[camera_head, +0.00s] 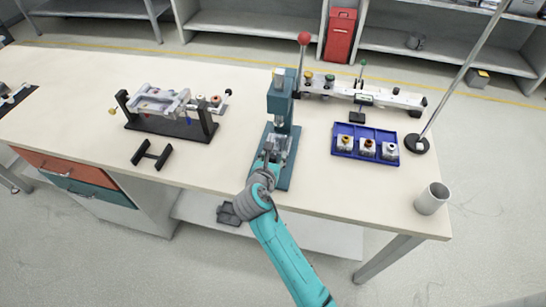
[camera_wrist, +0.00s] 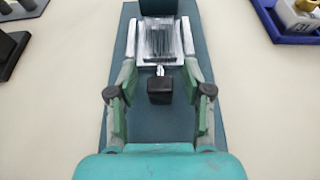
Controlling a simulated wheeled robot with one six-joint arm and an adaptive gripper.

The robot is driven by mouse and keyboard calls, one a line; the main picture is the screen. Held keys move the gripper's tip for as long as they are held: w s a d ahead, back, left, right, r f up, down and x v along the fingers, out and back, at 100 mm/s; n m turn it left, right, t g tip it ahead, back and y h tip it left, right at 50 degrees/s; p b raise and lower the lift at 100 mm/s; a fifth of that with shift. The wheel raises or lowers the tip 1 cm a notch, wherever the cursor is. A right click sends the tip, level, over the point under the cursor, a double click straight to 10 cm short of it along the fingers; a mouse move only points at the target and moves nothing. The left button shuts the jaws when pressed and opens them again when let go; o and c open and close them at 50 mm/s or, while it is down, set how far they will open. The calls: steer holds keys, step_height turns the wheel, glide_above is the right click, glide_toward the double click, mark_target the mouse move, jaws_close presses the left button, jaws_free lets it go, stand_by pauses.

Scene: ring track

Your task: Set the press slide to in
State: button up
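The press (camera_head: 280,105) stands on the workbench, a teal column on a long teal base plate, with a red ball-topped lever (camera_head: 304,38) above it. In the wrist view, its metal slide (camera_wrist: 160,42) lies at the foot of the column, with a black block-shaped handle (camera_wrist: 160,90) at its near end. My gripper (camera_wrist: 159,100) is open over the base plate. Its two fingers stand on either side of the black handle, with a visible gap on each side. In the head view my gripper (camera_head: 271,160) hides much of the slide's near end.
A blue tray (camera_head: 365,157) with several small fittings is to the right. A black-framed fixture (camera_head: 170,120) and a small black stand (camera_head: 152,153) are to the left. A long rail fixture (camera_head: 365,93) lies behind right. A cup (camera_head: 431,198) stands near the right edge.

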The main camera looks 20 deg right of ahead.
steer(key=shift+s+a, duration=0.1)
steer(key=v, duration=1.1)
steer(key=shift+s+a+r, duration=0.15)
steer(key=shift+s+r, duration=0.1)
steer(key=shift+s, duration=0.05)
steer(key=shift+s+a, duration=0.1)
